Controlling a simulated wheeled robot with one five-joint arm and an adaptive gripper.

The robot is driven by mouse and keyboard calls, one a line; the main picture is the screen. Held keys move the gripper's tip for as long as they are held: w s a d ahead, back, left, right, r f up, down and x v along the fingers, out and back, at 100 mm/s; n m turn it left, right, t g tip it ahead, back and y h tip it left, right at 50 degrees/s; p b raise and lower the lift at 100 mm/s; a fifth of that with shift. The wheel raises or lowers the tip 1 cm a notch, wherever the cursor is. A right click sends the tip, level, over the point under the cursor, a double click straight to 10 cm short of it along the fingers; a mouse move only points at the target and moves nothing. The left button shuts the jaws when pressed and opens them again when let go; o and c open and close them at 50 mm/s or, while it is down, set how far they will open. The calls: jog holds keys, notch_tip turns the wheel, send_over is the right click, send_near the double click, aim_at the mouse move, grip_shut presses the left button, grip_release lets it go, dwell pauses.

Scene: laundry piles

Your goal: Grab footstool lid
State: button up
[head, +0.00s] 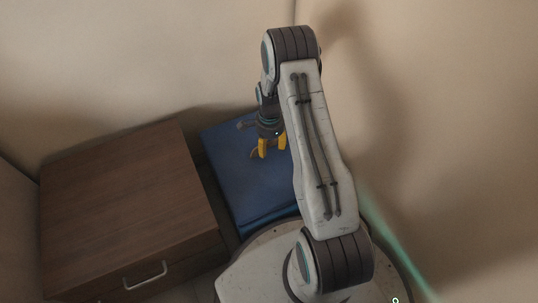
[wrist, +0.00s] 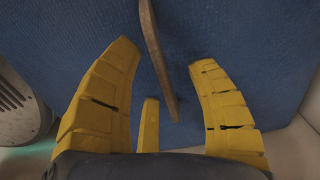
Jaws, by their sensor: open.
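The blue footstool (head: 232,170) stands between a brown wooden cabinet and my arm in the head view, and its fabric lid fills much of the wrist view (wrist: 60,35). A thin brown strap (wrist: 157,58) stands out from the blue surface. My gripper (head: 264,150) is over the footstool's top with its yellow fingers pointing at the lid. In the wrist view the fingers (wrist: 163,54) are spread apart on both sides of the strap, and I cannot tell whether they touch it. My arm hides the footstool's right side in the head view.
A brown wooden cabinet (head: 120,200) with a metal drawer handle (head: 145,276) stands close to the footstool's left. Beige walls (head: 440,110) rise behind and to the right, close to my arm. There is little free room around the footstool.

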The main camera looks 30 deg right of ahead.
grip_shut()
dwell(0.3)
jog(key=shift+w+r, duration=0.1)
